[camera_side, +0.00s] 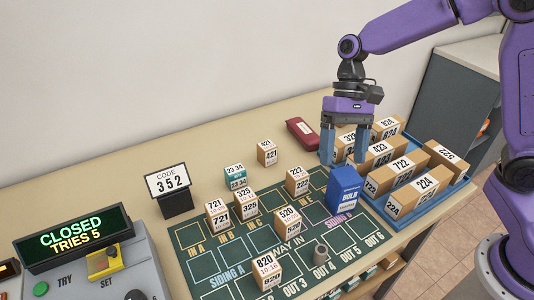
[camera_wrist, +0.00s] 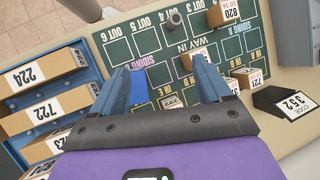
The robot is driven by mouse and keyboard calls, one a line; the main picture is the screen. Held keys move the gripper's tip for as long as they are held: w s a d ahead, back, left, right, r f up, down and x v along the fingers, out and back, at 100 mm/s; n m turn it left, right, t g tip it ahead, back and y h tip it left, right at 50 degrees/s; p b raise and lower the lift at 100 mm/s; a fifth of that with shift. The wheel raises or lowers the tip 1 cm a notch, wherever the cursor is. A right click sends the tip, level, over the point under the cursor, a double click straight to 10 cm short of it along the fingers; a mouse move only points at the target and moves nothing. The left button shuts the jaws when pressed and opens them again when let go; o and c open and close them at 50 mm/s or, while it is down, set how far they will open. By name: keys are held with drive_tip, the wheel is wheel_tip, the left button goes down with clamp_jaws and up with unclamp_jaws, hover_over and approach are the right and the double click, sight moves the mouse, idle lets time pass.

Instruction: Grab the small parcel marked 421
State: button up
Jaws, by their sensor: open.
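The small parcel marked 421 (camera_side: 267,152) is a brown box with a white label. It stands upright on the bare table behind the green board in the side view. I cannot make it out in the wrist view. My gripper (camera_side: 345,160) points down, open and empty, to the right of the parcel and well apart from it, near the blue tray. Its blue fingers also show in the wrist view (camera_wrist: 161,78), above the board and a blue box.
A blue tray (camera_side: 411,232) of larger parcels stands right. Several parcels, including 222 (camera_side: 298,181), and a blue box (camera_side: 344,189) stand on the green board (camera_side: 213,278). A code sign (camera_side: 167,183) stands left.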

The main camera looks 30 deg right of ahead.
drive_tip(key=w+f+m+y, duration=0.25)
drive_tip(key=w+m, duration=0.25)
drive_tip(key=w, duration=0.5)
drive_tip(key=m+t+y, duration=0.3)
drive_tip(key=m+y, duration=0.5)
drive_tip(key=m, duration=0.3)
approach(272, 143)
drive_tip(key=shift+t+h, duration=0.25)
drive_tip(key=shift+t, duration=0.05)
drive_tip(key=x, duration=0.4)
drive_tip(key=s+r+x, duration=0.1)
drive_tip(key=x, duration=0.1)
drive_tip(key=shift+a+f, duration=0.15)
drive_tip(key=shift+a, duration=0.35)
drive_tip(key=shift+w+f+x, duration=0.15)
drive_tip(key=shift+x, duration=1.15)
drive_tip(key=shift+w+f+x, duration=0.15)
drive_tip(key=shift+x, duration=1.15)
drive_tip(key=shift+d, duration=0.15)
drive_tip(key=c, duration=1.1)
